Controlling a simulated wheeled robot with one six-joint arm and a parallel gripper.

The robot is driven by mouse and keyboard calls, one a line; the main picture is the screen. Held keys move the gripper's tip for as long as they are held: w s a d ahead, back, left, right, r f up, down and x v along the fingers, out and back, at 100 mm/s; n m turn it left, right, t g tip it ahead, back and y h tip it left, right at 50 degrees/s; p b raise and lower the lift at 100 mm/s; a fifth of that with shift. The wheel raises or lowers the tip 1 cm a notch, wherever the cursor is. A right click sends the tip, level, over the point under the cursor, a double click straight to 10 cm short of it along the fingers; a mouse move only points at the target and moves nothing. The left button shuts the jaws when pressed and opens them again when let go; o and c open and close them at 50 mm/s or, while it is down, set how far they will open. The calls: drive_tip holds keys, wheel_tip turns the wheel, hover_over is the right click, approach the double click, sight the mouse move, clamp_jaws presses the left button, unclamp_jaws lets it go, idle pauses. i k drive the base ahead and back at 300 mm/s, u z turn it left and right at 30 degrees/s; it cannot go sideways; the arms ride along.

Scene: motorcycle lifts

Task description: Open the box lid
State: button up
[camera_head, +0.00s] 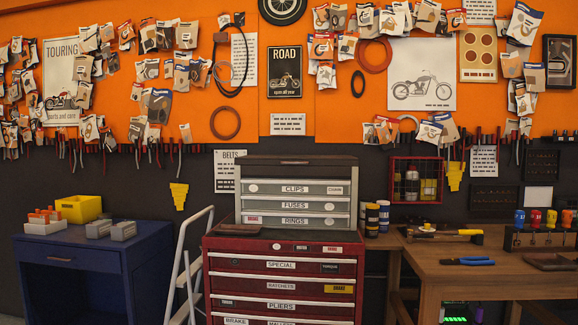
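A grey-green tool chest (296,196) stands on top of a red tool cabinet (284,262) in the middle of the view. It has drawers labelled CLIPS, FUSES and RINGS, all shut. Its top lid (297,161) lies flat and looks shut. No other lidded box stands out clearly, so I cannot tell for sure that this is the box meant. My gripper and arm are not in view.
A blue cabinet (75,268) at left holds a yellow bin (78,208) and small grey boxes. A white stepladder (188,270) leans beside the red cabinet. A wooden workbench (480,262) with pliers (467,261) and a hammer (440,233) stands at right.

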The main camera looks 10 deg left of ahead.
sight(331, 160)
drive_tip(key=u, duration=0.65)
drive_tip(key=i, duration=0.5)
drive_tip(key=u, duration=1.1)
drive_tip(key=i, duration=2)
drive_tip(key=z, duration=0.85)
